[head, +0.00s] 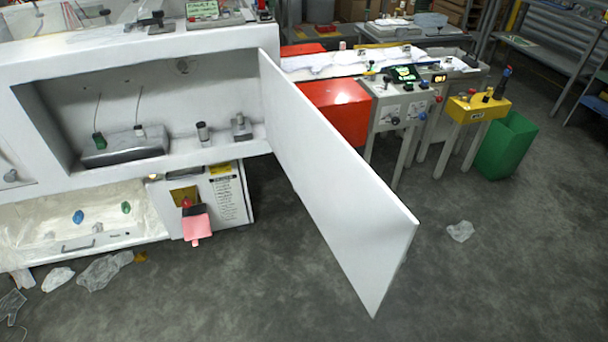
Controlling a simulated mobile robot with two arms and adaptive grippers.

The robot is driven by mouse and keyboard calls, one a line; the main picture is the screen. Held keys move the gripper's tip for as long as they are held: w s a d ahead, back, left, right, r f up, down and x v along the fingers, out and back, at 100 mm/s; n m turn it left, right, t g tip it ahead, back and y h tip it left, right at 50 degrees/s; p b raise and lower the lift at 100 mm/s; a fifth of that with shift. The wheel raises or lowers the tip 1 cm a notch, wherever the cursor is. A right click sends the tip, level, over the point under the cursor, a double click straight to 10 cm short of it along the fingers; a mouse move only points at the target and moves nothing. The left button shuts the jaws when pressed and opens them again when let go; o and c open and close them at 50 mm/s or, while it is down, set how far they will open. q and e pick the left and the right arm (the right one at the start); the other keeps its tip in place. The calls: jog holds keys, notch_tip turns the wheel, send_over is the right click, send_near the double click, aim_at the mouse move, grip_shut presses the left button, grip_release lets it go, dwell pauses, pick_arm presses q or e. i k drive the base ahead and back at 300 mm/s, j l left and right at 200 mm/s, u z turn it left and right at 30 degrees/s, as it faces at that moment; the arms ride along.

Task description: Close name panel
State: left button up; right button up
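The name panel appears to be the large white flat door (335,185) in the head view. It is hinged at the right side of a white cabinet (140,53) and stands wide open, swung out toward me. The open compartment (165,95) behind it shows a grey metal box (124,146), small cylindrical parts and two thin wires with green and white ends. Neither of my grippers shows in the view.
A red box (338,108), a control stand (402,108) and a yellow box (478,107) stand behind the door. A green bin (506,146) is at the right.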

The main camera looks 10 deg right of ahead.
aim_at(370, 233)
jog(key=l+u, duration=0.25)
jog(key=l, duration=0.2)
jog(key=k+l+u, duration=0.1)
jog(key=l+u, duration=0.15)
jog(key=l, duration=0.2)
jog(key=k+l+u, duration=0.1)
jog(key=l+u, duration=0.15)
jog(key=l, duration=0.25)
jog(key=i+l+u, duration=0.15)
jog(key=l, duration=0.35)
jog(key=l+u, duration=0.15)
jog(key=l, duration=0.35)
jog(key=i+l+u, duration=0.1)
jog(key=l, duration=0.45)
